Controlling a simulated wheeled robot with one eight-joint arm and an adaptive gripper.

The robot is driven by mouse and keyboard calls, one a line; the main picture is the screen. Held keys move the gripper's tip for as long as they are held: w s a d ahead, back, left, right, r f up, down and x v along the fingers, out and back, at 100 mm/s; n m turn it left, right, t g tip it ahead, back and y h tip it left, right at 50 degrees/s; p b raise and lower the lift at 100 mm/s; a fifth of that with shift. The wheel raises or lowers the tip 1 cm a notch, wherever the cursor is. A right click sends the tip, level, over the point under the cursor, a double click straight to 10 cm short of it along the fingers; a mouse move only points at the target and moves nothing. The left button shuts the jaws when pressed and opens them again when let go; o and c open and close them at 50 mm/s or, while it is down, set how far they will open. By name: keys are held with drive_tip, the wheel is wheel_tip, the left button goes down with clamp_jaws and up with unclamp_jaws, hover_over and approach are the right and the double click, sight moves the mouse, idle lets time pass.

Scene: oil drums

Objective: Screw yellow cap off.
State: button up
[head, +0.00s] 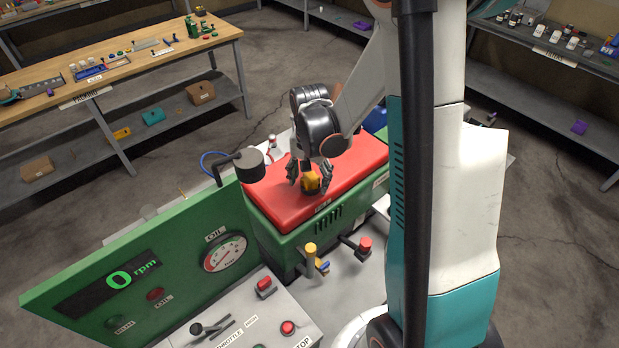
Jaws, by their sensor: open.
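The yellow cap (310,184) sits on the red top (355,170) of a green machine. My gripper (311,181) points down at the cap, its dark fingers spread on the left and right of it. The fingers are open; whether either one touches the cap cannot be told. The gripper and wrist hide the area just behind the cap.
A green panel (75,265) with an oil gauge (225,252) stands at the front left. A black cylinder (249,164) is left of the gripper. A yellow-topped post (310,250) and a red-topped valve (364,245) stand in front. A wooden workbench (60,60) is behind.

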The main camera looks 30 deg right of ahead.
drive_tip(key=c, duration=1.1)
drive_tip(key=n+b, duration=0.2)
drive_tip(key=n, duration=0.3)
drive_tip(key=shift+s+d+f, duration=0.1)
drive_tip(key=shift+d, duration=0.05)
drive_tip(key=shift+n, duration=0.7)
drive_tip(key=n+b, duration=0.1)
drive_tip(key=n, duration=0.2)
drive_tip(key=n+b, duration=0.1)
drive_tip(key=n, duration=0.1)
drive_tip(key=shift+d+n, duration=0.2)
drive_tip(key=shift+n, duration=0.2)
drive_tip(key=shift+n, duration=0.3)
